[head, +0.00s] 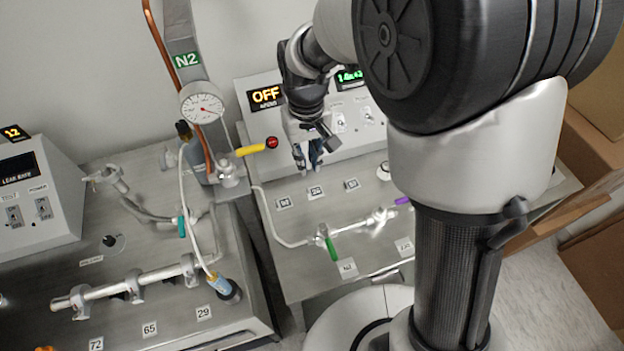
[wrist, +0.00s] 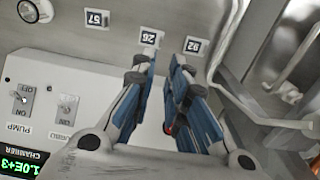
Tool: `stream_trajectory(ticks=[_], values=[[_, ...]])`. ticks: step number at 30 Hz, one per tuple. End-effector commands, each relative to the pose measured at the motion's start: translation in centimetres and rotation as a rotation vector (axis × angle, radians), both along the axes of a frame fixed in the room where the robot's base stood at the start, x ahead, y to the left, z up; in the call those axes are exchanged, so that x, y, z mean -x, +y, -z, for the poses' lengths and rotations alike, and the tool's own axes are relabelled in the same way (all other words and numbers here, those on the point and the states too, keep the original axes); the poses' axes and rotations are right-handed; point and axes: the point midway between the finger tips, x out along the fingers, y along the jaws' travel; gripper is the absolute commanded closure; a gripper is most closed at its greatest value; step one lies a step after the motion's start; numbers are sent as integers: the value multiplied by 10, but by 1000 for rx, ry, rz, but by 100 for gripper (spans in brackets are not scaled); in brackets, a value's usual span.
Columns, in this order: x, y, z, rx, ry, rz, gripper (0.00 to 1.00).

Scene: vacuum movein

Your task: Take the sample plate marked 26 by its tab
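My gripper (head: 308,160) hangs above the metal top of the right bench, in front of the instrument panel. Its blue fingers show in the wrist view (wrist: 164,62) with a narrow gap and nothing visible between them. Beyond the tips are two small white number tags: one (wrist: 149,38) looks like 26, the other (wrist: 193,45) like 92. Panel text is upside down in this view, so I cannot be sure which reads 26. In the head view small tags (head: 315,192) lie just below the fingers, too small to read surely. I cannot make out a plate or its tab.
Another tag (wrist: 97,18) lies further left in the wrist view. The instrument panel (head: 345,120) stands behind the gripper. A pipe with a green-handled valve (head: 331,247) runs in front. A yellow lever (head: 251,150) and gauge (head: 202,103) stand left.

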Motion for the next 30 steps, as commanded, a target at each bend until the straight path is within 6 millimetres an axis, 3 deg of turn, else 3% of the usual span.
stream_trajectory(ticks=[3,9,17,25,30], values=[[1,-1,32,1,5,0,86],[1,0,64,1,2,1,86],[1,0,78,0,1,1,86],[2,0,117,1,2,1,86],[1,0,126,0,0,1,86]])
